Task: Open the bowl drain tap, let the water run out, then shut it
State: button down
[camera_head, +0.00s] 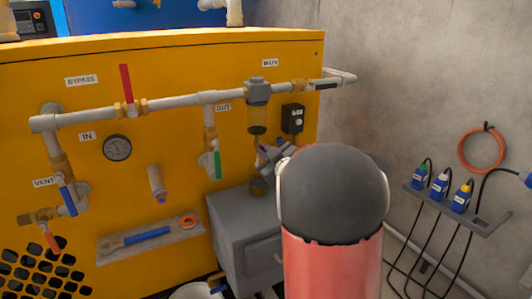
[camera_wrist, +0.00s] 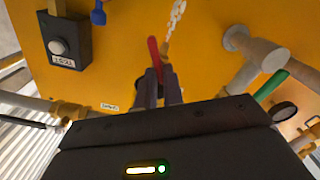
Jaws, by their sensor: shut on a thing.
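The filter bowl (camera_head: 257,119) hangs below a grey housing (camera_head: 257,90) on the pipe, under the MAIN label. My gripper (camera_head: 267,156) is just below the bowl, partly hidden behind my own arm. In the wrist view, which is turned upside down, my gripper (camera_wrist: 158,72) is shut on the red lever (camera_wrist: 153,50) of the bowl drain tap. The tap's brass body (camera_wrist: 165,50) is beside the lever. White, bead-like drops (camera_wrist: 177,14) come from its outlet, looking like running water. The water level in the bowl is hard to tell.
A grey cabinet (camera_head: 232,223) stands below the bowl. A black TEST box (camera_head: 293,119) is right of it, and a green-handled valve (camera_head: 217,164) left. A tray (camera_head: 190,236) holds a wrench. A white bucket (camera_head: 190,292) shows at the bottom edge.

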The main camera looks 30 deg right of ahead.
jog(key=shift+f+n+b, duration=0.15)
jog(key=shift+n+b, duration=0.15)
jog(key=shift+b, duration=0.1)
jog(key=shift+n+b, duration=4.9)
jog(key=shift+n, duration=0.7)
jog(key=c, duration=1.5)
grip_release()
jog(key=shift+s, duration=0.15)
